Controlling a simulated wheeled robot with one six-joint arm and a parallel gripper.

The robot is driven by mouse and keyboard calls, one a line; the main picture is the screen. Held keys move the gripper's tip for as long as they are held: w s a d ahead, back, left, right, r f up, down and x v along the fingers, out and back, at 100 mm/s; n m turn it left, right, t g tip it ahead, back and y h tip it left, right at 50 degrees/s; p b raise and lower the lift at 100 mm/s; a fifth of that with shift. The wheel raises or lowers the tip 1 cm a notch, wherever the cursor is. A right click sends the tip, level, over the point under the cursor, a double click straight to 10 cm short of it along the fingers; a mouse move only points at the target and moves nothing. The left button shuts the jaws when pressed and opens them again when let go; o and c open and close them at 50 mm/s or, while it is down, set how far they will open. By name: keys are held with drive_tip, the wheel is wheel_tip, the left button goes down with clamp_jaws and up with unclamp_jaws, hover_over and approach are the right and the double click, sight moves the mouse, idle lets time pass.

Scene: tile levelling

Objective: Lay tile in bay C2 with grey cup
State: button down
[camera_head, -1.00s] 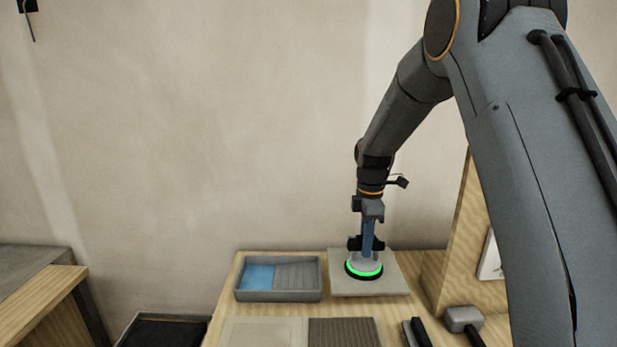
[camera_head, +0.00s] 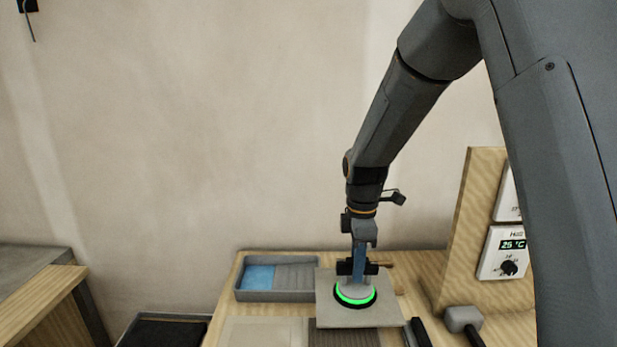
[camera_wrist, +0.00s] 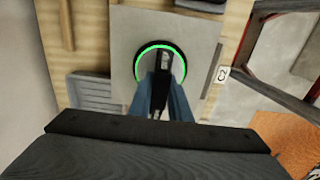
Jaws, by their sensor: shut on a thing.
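The grey cup (camera_head: 355,290), with a lit green ring and a black rim, sits on the face of a light grey square tile (camera_head: 332,312). My gripper (camera_head: 357,268) is shut on the cup's handle from above. The tile looks lifted and roughly level, and covers part of the bench behind it. In the wrist view, the cup (camera_wrist: 148,56) and tile (camera_wrist: 200,38) show below my gripper (camera_wrist: 161,82). A small white label (camera_wrist: 222,73) beside the tile seems to read C2. I cannot make out a bay under the tile.
A grey tray (camera_head: 277,296) with a blue part and a ribbed part stands left of the tile. A pale panel (camera_head: 262,333) and a dark ribbed panel (camera_head: 345,339) lie in front. A mallet (camera_head: 463,319) and wooden board with a 25 °C controller (camera_head: 503,254) stand right.

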hover_over(347, 316)
drive_tip(key=shift+a, duration=0.1)
idle(0.5)
drive_tip(key=shift+f+b, duration=2.25)
drive_tip(key=shift+f, duration=2.6)
idle(0.9)
drive_tip(key=c, duration=1.6)
unclamp_jaws()
drive_tip(key=shift+o, duration=0.2)
